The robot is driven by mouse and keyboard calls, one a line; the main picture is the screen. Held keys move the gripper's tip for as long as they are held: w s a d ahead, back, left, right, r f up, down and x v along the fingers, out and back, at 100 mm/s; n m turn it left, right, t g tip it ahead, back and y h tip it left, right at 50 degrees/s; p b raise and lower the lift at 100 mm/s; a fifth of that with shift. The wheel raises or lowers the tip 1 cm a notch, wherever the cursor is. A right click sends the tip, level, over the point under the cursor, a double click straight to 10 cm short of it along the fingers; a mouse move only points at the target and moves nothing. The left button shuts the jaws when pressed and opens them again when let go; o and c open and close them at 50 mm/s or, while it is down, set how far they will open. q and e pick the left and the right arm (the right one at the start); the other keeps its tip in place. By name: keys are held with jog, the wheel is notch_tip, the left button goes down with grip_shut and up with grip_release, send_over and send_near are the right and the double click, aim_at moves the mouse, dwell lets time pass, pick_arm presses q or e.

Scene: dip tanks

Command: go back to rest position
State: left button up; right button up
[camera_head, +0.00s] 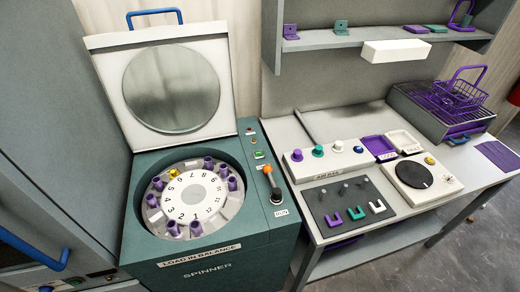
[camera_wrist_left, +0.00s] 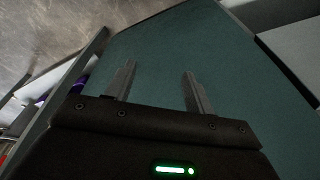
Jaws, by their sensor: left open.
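My left gripper (camera_wrist_left: 158,88) shows in the left wrist view, with its two fingers apart and nothing between them. A plain dark teal surface fills the view beyond the fingertips. Neither gripper shows in the head view. The spinner (camera_head: 210,262) stands at the left of the head view with its lid (camera_head: 105,75) raised. Several purple tubes sit in the numbered rotor (camera_head: 195,222), and a yellow piece (camera_head: 174,173) is at its rim. The orange-tipped lever (camera_head: 275,188) stands on the spinner's right side.
A bench (camera_head: 297,142) to the right carries a block with coloured knobs (camera_head: 322,168), a dark panel with U-shaped pieces (camera_head: 330,208), a white unit with a black disc (camera_head: 440,188) and a purple wire basket (camera_head: 458,97). A shelf (camera_head: 345,40) hangs above. A grey cabinet with blue handles (camera_head: 45,120) stands left.

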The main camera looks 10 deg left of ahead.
pick_arm(q)
jog(key=s+a+f+b, duration=0.1)
jog(key=s+f+b, duration=0.2)
jog(key=s+f, duration=0.6)
jog(key=s+a+f+g+b, duration=0.1)
jog(key=s+f, duration=0.7)
jog(key=f, duration=0.9)
jog(key=shift+s+a+g+b, duration=0.35)
jog(key=shift+a+b, duration=0.2)
jog(key=shift+b, duration=0.35)
